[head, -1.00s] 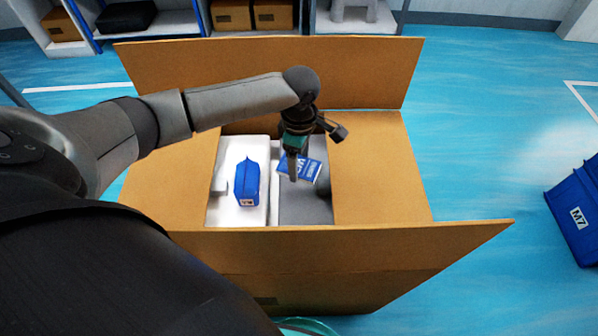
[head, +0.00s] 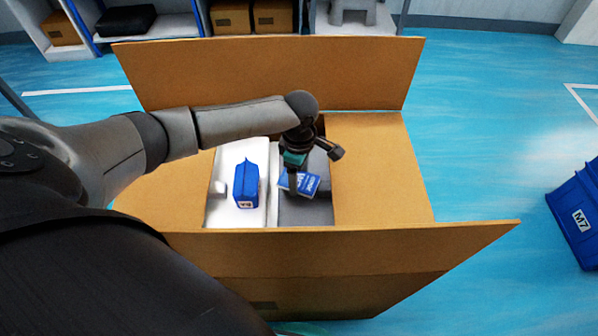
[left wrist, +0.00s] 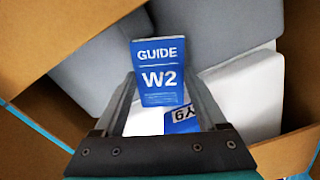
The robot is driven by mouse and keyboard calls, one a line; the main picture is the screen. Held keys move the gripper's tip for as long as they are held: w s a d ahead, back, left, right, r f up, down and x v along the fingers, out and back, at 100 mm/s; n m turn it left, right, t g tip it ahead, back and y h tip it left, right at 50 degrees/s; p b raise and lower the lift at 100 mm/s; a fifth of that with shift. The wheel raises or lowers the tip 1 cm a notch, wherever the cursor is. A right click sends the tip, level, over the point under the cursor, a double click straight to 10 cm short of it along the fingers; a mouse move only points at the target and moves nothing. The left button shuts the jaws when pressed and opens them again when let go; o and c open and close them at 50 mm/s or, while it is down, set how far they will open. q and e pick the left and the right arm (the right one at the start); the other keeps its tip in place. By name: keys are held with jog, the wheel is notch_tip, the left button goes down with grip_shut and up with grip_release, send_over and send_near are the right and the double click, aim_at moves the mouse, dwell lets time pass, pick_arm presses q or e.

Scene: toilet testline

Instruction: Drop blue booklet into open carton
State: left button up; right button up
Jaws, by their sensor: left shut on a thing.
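The open carton (head: 380,165) stands on the floor with its flaps spread. My left gripper (head: 293,186) reaches down into the carton opening and is shut on the blue booklet (head: 304,183). In the left wrist view the booklet (left wrist: 161,75) shows "GUIDE W2" between the fingers (left wrist: 165,95). It is held over the carton's inside; I cannot tell whether it touches anything below. A blue pack (head: 246,184) stands on a white block in the left part of the carton. My right gripper is not in view.
Inside the carton are a white block (head: 226,212) and a grey block (head: 308,214). The raised front flap (head: 340,250) and back flap (head: 250,75) border the opening. A blue bin (head: 580,215) stands on the floor at the right. Shelves line the back.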

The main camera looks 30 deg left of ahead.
aim_at(299, 180)
pick_arm(q)
jog(key=shift+f, duration=0.1)
jog(key=o, duration=1.1)
jog(key=shift+c, duration=0.2)
jog(key=shift+o, duration=1.2)
jog(key=shift+r, duration=0.6)
notch_tip(299, 180, up, 12)
jog(key=p, duration=0.4)
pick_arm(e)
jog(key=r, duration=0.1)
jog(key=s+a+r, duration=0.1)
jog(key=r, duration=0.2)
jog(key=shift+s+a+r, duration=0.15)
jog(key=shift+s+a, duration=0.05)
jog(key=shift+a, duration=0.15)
